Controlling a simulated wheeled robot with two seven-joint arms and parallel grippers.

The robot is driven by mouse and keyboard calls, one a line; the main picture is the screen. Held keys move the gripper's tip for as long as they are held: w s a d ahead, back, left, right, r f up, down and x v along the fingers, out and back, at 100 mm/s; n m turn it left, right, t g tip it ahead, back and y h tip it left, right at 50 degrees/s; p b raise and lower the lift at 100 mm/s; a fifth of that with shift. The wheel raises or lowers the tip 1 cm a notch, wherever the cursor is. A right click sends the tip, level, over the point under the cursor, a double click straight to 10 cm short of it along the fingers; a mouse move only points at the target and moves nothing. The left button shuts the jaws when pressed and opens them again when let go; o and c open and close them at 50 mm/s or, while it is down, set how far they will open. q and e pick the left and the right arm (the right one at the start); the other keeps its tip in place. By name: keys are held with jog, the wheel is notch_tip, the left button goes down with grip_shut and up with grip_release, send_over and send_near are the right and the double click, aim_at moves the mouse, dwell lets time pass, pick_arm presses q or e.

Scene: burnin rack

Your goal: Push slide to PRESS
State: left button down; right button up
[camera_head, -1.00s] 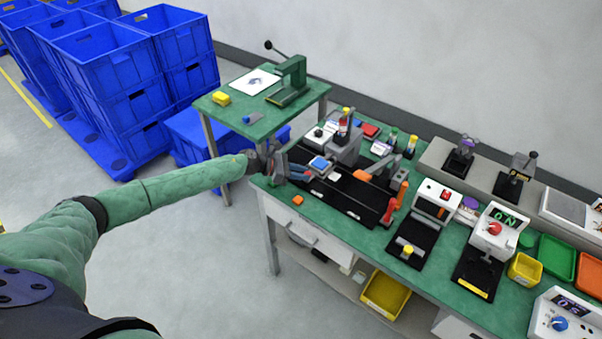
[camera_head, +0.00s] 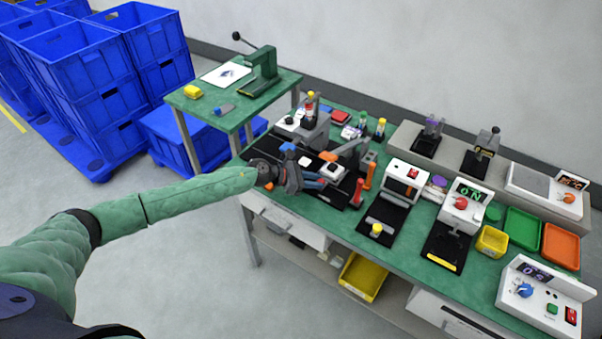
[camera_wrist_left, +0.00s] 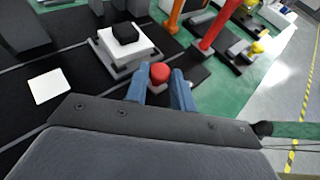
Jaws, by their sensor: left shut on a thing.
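The dark slide bed (camera_head: 345,190) runs along the left part of the green bench. My left gripper (camera_head: 318,183) is over its front side, low down. In the left wrist view my left gripper's two blue fingers (camera_wrist_left: 164,92) stand on either side of a small red-topped knob (camera_wrist_left: 160,73) and are shut on it. A white block with a dark top (camera_wrist_left: 125,43) sits on the bed just beyond the fingers; it also shows in the head view (camera_head: 332,170). I cannot read any PRESS marking. My right gripper is not in view.
A red lever (camera_head: 357,193) and an orange post (camera_head: 370,172) stand close to the right of the gripper. A grey station (camera_head: 312,130) stands behind. A green press (camera_head: 262,72) stands on a separate table, and blue crates (camera_head: 85,75) are at the left.

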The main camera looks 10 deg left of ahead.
pick_arm(q)
jog(key=shift+s+d+r+p, duration=0.15)
jog(key=shift+s+d, duration=0.1)
jog(key=shift+d, duration=0.4)
jog(key=shift+s+d+f+p, duration=0.1)
jog(key=shift+s+d+p, duration=0.1)
jog(key=shift+d, duration=0.4)
jog(key=shift+s+d, duration=0.2)
jog(key=shift+d, duration=0.25)
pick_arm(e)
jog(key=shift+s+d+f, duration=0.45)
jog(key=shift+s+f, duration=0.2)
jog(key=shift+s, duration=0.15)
pick_arm(q)
jog(key=shift+d, duration=0.1)
jog(key=c, duration=1.3)
grip_release()
jog(key=shift+o, duration=0.5)
jog(key=shift+d, duration=0.1)
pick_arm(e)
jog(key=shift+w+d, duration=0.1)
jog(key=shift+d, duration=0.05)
